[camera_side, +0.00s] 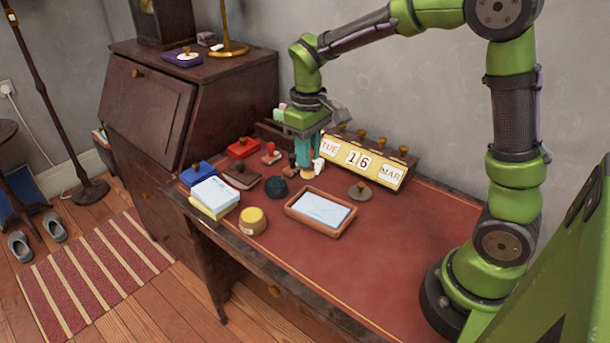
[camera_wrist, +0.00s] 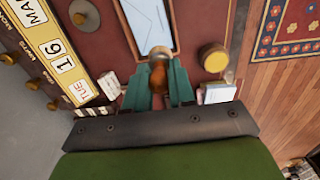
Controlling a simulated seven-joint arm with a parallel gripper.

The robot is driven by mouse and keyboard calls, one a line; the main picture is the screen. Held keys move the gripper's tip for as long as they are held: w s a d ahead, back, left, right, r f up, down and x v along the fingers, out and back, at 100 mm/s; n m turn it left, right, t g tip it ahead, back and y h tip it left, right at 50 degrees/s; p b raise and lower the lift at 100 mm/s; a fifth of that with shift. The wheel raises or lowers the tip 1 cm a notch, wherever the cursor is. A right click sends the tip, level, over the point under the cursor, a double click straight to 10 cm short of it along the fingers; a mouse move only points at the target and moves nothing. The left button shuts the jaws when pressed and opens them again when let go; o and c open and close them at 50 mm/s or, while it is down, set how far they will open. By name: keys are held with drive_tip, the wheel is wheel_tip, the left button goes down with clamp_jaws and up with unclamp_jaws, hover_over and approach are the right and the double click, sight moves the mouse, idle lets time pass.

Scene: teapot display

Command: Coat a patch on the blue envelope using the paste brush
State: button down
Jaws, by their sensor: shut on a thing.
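My gripper (camera_side: 306,158) points down over the back part of the desk, behind the tray. Its teal fingers are shut on the paste brush (camera_wrist: 158,76), whose orange-brown handle shows between them in the wrist view; its pale round end overlaps the tray's near edge there. In the side view the brush is mostly hidden by the fingers. The pale blue envelope (camera_side: 322,209) lies flat in a wooden tray (camera_side: 294,212); it also shows in the wrist view (camera_wrist: 148,22). A round yellow pot (camera_side: 252,220) stands left of the tray, apart from it. I cannot tell whether the bristles carry paste.
A perpetual calendar (camera_side: 360,160) stands close behind and right of my gripper. A dark ball-like item (camera_side: 276,188), stamps (camera_side: 270,155), red and blue pads (camera_side: 197,174) and stacked paper (camera_side: 215,196) crowd the left. The desk's right front (camera_side: 390,260) is clear.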

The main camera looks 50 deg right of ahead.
drive_tip(key=f, duration=0.1)
drive_tip(key=w+f, duration=0.1)
drive_tip(key=shift+w+d+f, duration=0.1)
drive_tip(key=shift+f, duration=3.85)
drive_tip(key=shift+s+d+r, duration=0.15)
drive_tip(key=shift+s+r, duration=0.05)
drive_tip(key=shift+s, duration=1.1)
drive_tip(key=shift+s+d+r, duration=0.15)
drive_tip(key=shift+s+r, duration=0.1)
drive_tip(key=shift+s, duration=1)
drive_tip(key=shift+s+d+r, duration=0.15)
drive_tip(key=shift+s+r, duration=0.05)
drive_tip(key=shift+s, duration=1.1)
drive_tip(key=shift+w+a, duration=0.15)
drive_tip(key=shift+w, duration=1.15)
drive_tip(key=shift+w+a, duration=0.2)
drive_tip(key=shift+w, duration=1.15)
drive_tip(key=shift+w+a, duration=0.15)
drive_tip(key=shift+w, duration=1.15)
drive_tip(key=shift+s+f, duration=0.1)
drive_tip(key=shift+f, duration=0.15)
drive_tip(key=shift+r, duration=3.5)
drive_tip(key=shift+f, duration=0.1)
